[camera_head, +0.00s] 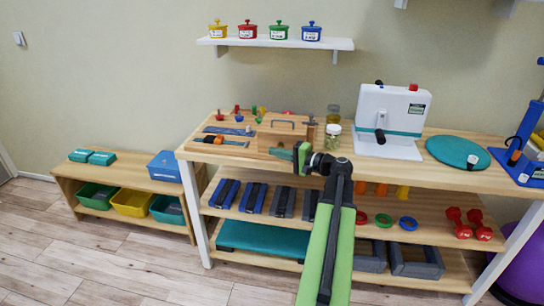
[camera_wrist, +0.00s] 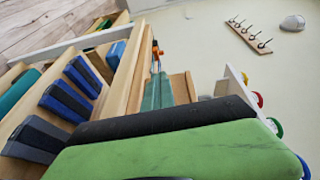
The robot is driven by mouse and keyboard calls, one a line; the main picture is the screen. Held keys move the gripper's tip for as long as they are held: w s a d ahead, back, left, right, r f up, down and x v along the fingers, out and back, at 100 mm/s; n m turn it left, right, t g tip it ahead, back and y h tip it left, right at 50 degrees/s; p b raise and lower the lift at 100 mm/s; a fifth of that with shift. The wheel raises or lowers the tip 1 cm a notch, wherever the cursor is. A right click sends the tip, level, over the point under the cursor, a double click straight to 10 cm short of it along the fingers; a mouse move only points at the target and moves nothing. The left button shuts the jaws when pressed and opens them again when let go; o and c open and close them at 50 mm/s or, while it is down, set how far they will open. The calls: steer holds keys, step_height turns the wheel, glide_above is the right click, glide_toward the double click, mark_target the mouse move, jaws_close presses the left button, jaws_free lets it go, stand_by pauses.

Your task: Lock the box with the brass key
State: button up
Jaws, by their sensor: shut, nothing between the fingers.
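A light wooden box (camera_head: 283,132) with a dark handle on top stands on the upper shelf top, left of its middle. Its wood seems to show in the wrist view (camera_wrist: 184,86), right of my fingers. My gripper (camera_head: 282,154) is shut and empty. Its teal fingers point left, low before the front of the box. They show in the wrist view (camera_wrist: 157,94), side by side. I cannot tell whether they touch the box. A small orange piece (camera_head: 311,120) stands at the box's right side; I cannot tell what it is. I cannot make out a brass key or a keyhole.
A board with small tools (camera_head: 224,138) lies left of the box. A jar (camera_head: 332,138) and a white device (camera_head: 391,118) stand to the right. A wall shelf (camera_head: 275,42) carries several coloured pots above. My arm hides part of the lower shelves.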

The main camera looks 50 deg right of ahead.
steer(key=shift+o, duration=0.3)
steer(key=d, duration=0.3)
steer(key=shift+w+r, duration=0.2)
steer(key=a+p+v, duration=0.1)
steer(key=a+v, duration=0.1)
steer(key=v, duration=0.7)
steer(key=s+a+p+v, duration=0.1)
steer(key=a+v, duration=0.1)
steer(key=v, duration=0.8)
steer(key=shift+d+r, duration=0.25)
steer(key=shift+s, duration=0.15)
